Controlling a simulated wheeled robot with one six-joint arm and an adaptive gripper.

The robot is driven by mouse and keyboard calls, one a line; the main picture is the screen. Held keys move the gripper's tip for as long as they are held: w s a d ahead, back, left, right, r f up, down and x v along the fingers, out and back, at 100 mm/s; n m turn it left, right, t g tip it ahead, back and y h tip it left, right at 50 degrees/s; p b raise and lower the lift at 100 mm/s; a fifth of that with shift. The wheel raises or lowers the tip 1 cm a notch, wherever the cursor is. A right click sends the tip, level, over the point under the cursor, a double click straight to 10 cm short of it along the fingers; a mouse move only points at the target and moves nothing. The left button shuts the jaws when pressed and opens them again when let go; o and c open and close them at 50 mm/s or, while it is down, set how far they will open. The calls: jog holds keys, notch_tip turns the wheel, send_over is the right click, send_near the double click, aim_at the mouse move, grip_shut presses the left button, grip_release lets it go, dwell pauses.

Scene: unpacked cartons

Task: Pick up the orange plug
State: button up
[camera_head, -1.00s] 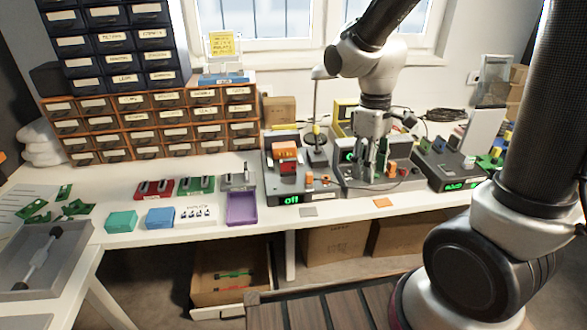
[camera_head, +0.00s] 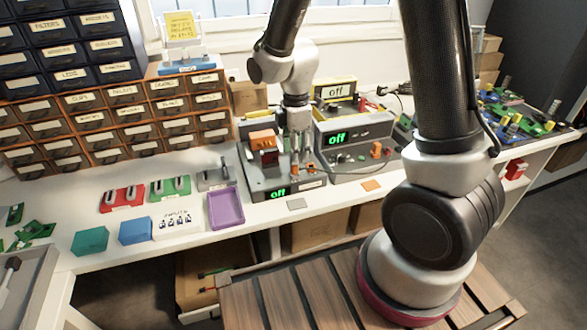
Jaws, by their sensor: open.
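Small orange plug-like pieces show on the left grey station (camera_head: 262,190): one orange piece (camera_head: 311,168) is close by my gripper's fingers. Another orange piece (camera_head: 376,148) stands on the middle grey station (camera_head: 345,131). They are too small to tell which is the named plug. My gripper (camera_head: 301,165) points down over the right part of the left station, open, with its fingers just above or beside the small parts there. I cannot tell whether it touches any. The fingers partly hide the station's top.
A larger orange block (camera_head: 262,139) stands on the left station. Drawer cabinets (camera_head: 117,110) rise at the back left. Green boards (camera_head: 520,115) are at right.

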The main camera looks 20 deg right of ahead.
aim_at(294, 170)
notch_tip(294, 170, down, 5)
jog(key=shift+a+f, duration=0.1)
jog(key=shift+a, duration=0.05)
jog(key=c, duration=0.9)
